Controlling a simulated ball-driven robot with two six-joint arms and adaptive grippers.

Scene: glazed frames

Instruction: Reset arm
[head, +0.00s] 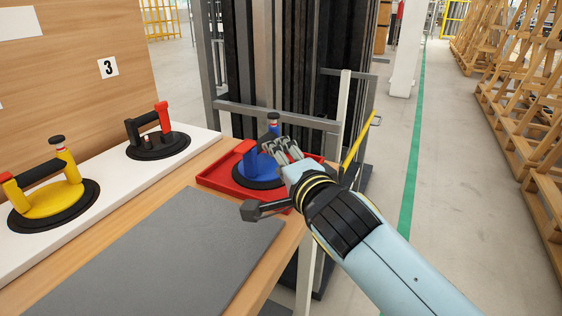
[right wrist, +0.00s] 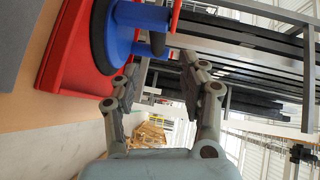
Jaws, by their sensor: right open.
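My right gripper (head: 282,150) reaches in from the lower right of the head view. It is beside a blue suction lifter (head: 251,163) that stands in a red tray (head: 218,177) on the table corner. In the right wrist view the fingers of my right gripper (right wrist: 158,78) are spread, with nothing between them. The blue lifter (right wrist: 118,30) is just past the left finger there, and whether they touch I cannot tell. My left gripper is in neither view.
A yellow lifter (head: 48,200) and a black-and-red lifter (head: 157,143) stand on a white shelf (head: 110,185). A grey mat (head: 170,265) lies bare on the table. A metal rack (head: 270,113) stands behind the tray. Wooden frames (head: 520,90) stand beyond the aisle at right.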

